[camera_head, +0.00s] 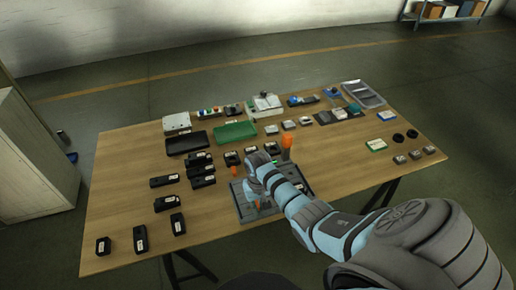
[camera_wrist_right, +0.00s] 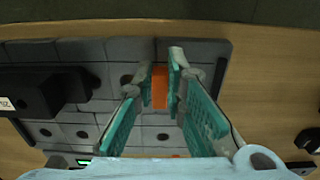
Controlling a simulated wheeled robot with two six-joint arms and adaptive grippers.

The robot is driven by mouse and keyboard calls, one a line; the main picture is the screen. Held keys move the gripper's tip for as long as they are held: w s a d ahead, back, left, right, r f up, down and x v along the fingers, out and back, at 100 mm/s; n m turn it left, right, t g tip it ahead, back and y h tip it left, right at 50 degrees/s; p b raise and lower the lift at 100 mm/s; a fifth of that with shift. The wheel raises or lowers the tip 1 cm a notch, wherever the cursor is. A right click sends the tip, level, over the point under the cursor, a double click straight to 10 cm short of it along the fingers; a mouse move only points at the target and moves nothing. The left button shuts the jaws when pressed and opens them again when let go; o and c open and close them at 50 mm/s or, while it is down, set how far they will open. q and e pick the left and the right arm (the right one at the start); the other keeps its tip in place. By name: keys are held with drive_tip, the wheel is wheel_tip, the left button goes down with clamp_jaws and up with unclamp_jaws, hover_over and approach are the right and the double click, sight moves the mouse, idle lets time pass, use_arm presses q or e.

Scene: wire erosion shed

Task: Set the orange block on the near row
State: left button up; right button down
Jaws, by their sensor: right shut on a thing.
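My right gripper (camera_head: 256,200) points down over a grey board (camera_head: 243,212) at the table's front edge. In the right wrist view its teal fingers (camera_wrist_right: 161,86) are shut on the orange block (camera_wrist_right: 160,88), which sits between the fingertips over the grey board (camera_wrist_right: 120,50) with its several dark round holes. I cannot tell whether the block touches the board. Part of the board is hidden by my wrist in the head view. My left gripper is not in view.
A taller orange piece (camera_head: 287,142) stands behind my wrist. A green tray (camera_head: 235,131) and several black blocks lie on the wooden table (camera_head: 120,190).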

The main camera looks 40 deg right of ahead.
drive_tip(key=c, duration=1.6)
unclamp_jaws()
drive_tip(key=shift+c, duration=0.2)
wheel_tip(320, 180, up, 12)
drive_tip(key=p, duration=0.3)
drive_tip(key=shift+r+p, duration=0.2)
drive_tip(key=shift+p, duration=0.15)
